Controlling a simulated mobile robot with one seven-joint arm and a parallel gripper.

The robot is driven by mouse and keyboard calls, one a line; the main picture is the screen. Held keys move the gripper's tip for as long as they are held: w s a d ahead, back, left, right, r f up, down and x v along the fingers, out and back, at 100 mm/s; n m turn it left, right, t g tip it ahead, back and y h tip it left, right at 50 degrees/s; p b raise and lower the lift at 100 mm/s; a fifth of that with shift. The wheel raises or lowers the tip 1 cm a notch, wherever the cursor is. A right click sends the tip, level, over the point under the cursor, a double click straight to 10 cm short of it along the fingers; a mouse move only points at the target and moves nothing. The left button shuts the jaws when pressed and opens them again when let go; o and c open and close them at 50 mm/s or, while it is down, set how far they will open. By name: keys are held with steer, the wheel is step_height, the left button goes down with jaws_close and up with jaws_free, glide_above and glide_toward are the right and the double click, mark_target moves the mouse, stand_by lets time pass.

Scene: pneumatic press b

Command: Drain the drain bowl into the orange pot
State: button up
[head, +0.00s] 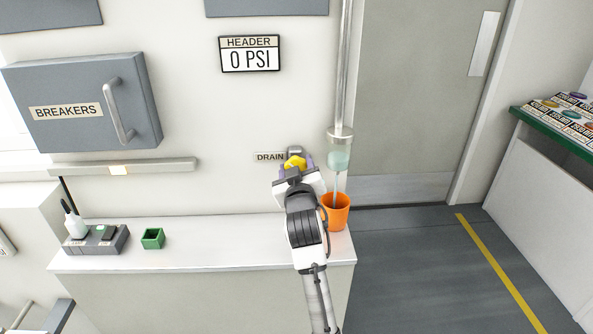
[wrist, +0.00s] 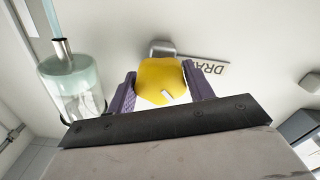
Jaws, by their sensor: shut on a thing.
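My gripper (head: 295,167) is shut on a yellow knob (head: 296,160) beside the DRAIN label (head: 269,157). In the wrist view the purple fingers of my gripper (wrist: 160,88) stand on both sides of the yellow knob (wrist: 160,80), which carries a small white mark. The drain bowl (head: 339,156) is a clear greenish bowl under a metal pipe, right of the knob; it also shows in the wrist view (wrist: 70,85). A pale stream runs from the bowl down to the orange pot (head: 336,210). The pot stands upright on the counter below the bowl, partly hidden by my arm.
The white counter (head: 210,240) holds a small green box (head: 152,238) and a grey block with a white bottle (head: 75,224). A BREAKERS box (head: 85,105) and a sign reading 0 PSI (head: 250,54) hang on the wall. A grey door (head: 415,90) is at right.

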steer(key=shift+f, duration=0.15)
steer(key=o, duration=1)
steer(key=shift+s, duration=0.15)
steer(key=s+b, duration=0.1)
steer(key=s, duration=0.3)
steer(key=s+b, duration=0.1)
steer(key=s, duration=0.4)
steer(key=s+b, duration=0.1)
steer(key=s, duration=0.3)
steer(key=shift+s+d+b, duration=0.25)
steer(key=shift+s+b, duration=0.05)
steer(key=shift+c, duration=0.2)
